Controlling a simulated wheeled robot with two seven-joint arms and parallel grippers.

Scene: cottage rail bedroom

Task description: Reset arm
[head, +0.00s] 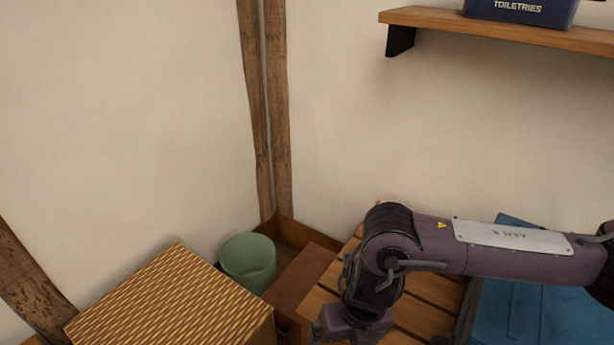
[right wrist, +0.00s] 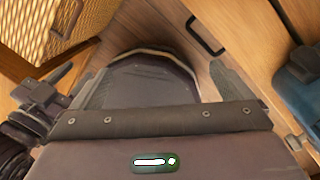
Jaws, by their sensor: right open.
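My right arm reaches in from the right in the head view, over a slatted wooden surface (head: 428,318), and bends down at its elbow. Its hand end is cut off by the bottom edge there. In the right wrist view my right gripper (right wrist: 165,82) is open, with its two grey fingers apart. A dark rounded shape with a pale rim (right wrist: 155,65) shows between and beyond the fingers; I cannot tell what it is, and nothing is clearly gripped.
A woven box (head: 170,300) stands at the lower left, beside a green bin (head: 248,262). A blue object (head: 530,305) lies right, partly behind my arm. A wall shelf (head: 500,27) holds a navy toiletries box (head: 520,10). The right wrist view shows a black handle (right wrist: 207,36).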

